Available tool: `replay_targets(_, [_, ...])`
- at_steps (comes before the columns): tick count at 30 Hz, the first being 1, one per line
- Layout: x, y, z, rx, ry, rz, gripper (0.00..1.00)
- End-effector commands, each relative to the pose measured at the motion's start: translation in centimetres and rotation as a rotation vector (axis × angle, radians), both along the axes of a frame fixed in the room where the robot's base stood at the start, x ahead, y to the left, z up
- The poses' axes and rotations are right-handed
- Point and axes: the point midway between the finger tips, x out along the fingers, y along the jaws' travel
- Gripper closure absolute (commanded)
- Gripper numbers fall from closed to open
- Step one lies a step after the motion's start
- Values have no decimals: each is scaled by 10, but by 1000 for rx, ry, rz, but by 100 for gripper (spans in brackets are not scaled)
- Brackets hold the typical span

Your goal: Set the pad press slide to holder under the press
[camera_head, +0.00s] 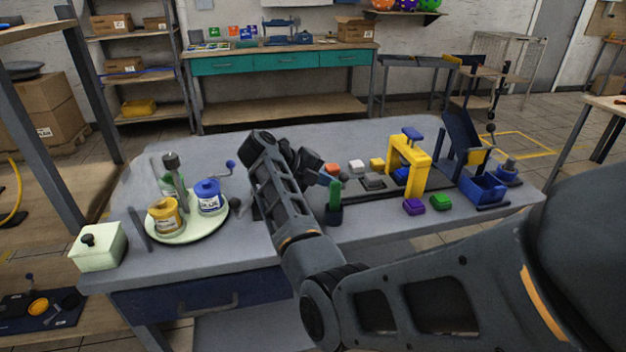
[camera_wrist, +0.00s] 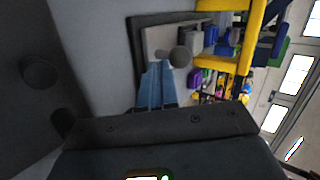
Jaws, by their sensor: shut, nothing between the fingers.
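The pad press is a yellow frame (camera_head: 424,172) with a blue top handle, standing on the right half of the grey table. A dark slide track runs left from under it, with a grey block (camera_head: 373,181) on it left of the frame. A blue block (camera_head: 401,176) sits beneath the frame. My gripper (camera_head: 326,178) is left of the press, above the track side of the table. In the wrist view my gripper (camera_wrist: 156,90) is shut and empty, its tips close to a dark round knob (camera_wrist: 181,57) over a grey plate (camera_wrist: 160,38). I cannot tell whether they touch. The yellow frame (camera_wrist: 246,50) is right of them.
A pale round tray (camera_head: 188,237) with yellow and blue pots is at the left, beside a pale lidded box (camera_head: 98,246). A green-handled tool (camera_head: 335,200) stands near my gripper. Purple (camera_head: 414,207) and green blocks (camera_head: 440,202) lie in front of the press; a blue bin (camera_head: 483,188) is right.

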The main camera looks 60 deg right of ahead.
Motion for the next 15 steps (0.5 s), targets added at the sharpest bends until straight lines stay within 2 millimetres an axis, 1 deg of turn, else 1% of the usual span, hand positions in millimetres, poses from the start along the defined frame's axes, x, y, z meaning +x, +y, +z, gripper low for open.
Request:
replay_targets(3, [-3, -4, 2, -1, 1, 1, 100])
replay_targets(15, [-6, -7, 3, 0, 0, 1, 100])
